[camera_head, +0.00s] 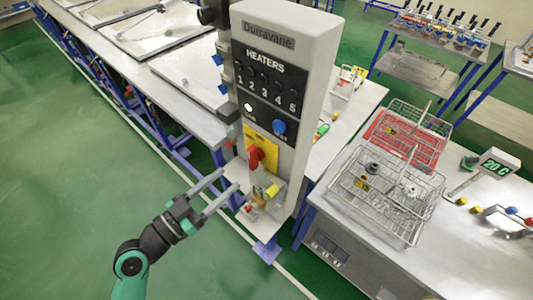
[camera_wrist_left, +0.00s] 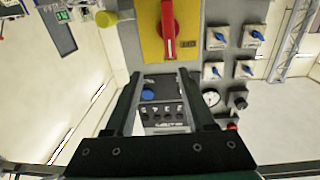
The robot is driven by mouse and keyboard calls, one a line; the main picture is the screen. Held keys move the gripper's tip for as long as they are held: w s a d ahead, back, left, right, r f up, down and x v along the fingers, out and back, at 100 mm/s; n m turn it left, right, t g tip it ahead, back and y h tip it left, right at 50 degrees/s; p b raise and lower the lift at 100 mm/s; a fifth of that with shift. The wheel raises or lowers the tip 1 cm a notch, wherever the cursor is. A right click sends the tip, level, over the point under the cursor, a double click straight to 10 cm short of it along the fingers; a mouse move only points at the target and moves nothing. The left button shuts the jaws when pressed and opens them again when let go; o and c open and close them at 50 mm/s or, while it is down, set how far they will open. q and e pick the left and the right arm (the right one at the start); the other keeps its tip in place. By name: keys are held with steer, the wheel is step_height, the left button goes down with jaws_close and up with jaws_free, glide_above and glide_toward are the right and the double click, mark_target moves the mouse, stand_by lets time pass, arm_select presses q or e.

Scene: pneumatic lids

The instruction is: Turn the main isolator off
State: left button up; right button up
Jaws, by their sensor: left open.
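The main isolator is a red rotary handle (camera_head: 256,157) on a yellow plate (camera_head: 262,142), low on the front of the grey heater cabinet (camera_head: 310,60). In the left wrist view the red handle (camera_wrist_left: 168,28) lies lengthwise along the panel, its white-marked end toward the heater buttons, on the yellow plate (camera_wrist_left: 149,35). My left gripper (camera_head: 230,179) is open and empty, in front of and a little below the handle. In the left wrist view its two fingers (camera_wrist_left: 160,74) are spread, apart from the handle. My right gripper is not in view.
Above the isolator are a blue knob (camera_head: 279,127), a white lamp (camera_head: 248,107) and several dark heater buttons. A yellow knob (camera_head: 272,191) sticks out just below. Wire baskets (camera_head: 388,195) stand on the right bench. Green floor lies open at left.

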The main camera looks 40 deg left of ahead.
mark_target(249, 158)
arm_select(q)
steer(key=shift+n+y, duration=0.3)
steer(key=shift+y, duration=0.2)
steer(key=w, duration=0.3)
steer(key=w+a+f+p, duration=0.1)
steer(key=w, duration=0.2)
steer(key=w+f+p, duration=0.1)
steer(key=w, duration=0.3)
steer(key=shift+a, duration=0.2)
steer(key=shift+f, duration=0.1)
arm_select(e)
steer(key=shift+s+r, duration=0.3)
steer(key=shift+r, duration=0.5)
arm_select(q)
jaws_close()
